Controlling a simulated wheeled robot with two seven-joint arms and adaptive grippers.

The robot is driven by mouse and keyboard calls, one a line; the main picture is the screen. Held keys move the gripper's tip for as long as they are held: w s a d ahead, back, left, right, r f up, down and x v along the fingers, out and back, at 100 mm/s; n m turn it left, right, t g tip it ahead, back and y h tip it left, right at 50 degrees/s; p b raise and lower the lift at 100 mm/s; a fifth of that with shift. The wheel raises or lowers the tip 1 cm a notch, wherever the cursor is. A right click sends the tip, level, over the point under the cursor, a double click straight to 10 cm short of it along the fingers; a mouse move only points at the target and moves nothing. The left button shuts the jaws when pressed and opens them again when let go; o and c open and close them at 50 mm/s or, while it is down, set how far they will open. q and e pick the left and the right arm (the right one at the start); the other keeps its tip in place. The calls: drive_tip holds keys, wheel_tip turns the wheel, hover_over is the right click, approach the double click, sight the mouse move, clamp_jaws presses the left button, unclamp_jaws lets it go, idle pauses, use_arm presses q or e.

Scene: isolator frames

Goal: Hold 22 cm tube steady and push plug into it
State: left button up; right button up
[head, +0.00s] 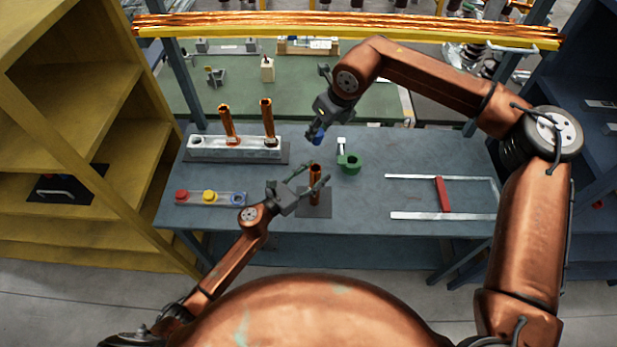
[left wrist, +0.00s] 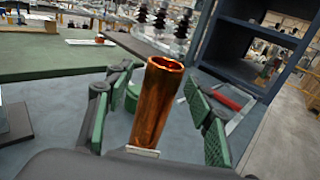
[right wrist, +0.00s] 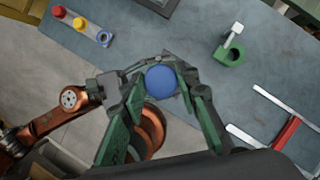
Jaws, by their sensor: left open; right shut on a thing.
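A copper tube (head: 315,184) stands upright on a small dark base plate (head: 313,211) at the front middle of the table. My left gripper (head: 312,183) is around the tube with its fingers apart. In the left wrist view the open tube (left wrist: 156,105) rises between the two green-padded fingers, with gaps on both sides. My right gripper (head: 318,133) is shut on the blue plug (head: 318,138) and holds it above the table, behind and higher than the tube. In the right wrist view the plug (right wrist: 160,82) sits between the fingertips; the tube is not clearly visible there.
A white rack (head: 235,147) with two copper tubes stands at the back left. A plug tray (head: 224,198) with red and yellow plugs lies front left. A green ring-shaped fixture (head: 349,163) stands just right of the tube. A red-barred metal frame (head: 442,195) lies at right.

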sight(317, 142)
use_arm(q)
drive_tip(key=shift+c, duration=0.6)
clamp_jaws()
use_arm(e)
drive_tip(key=shift+f, duration=0.1)
idle(0.4)
drive_tip(key=shift+f, duration=2.6)
drive_tip(key=shift+a, duration=0.1)
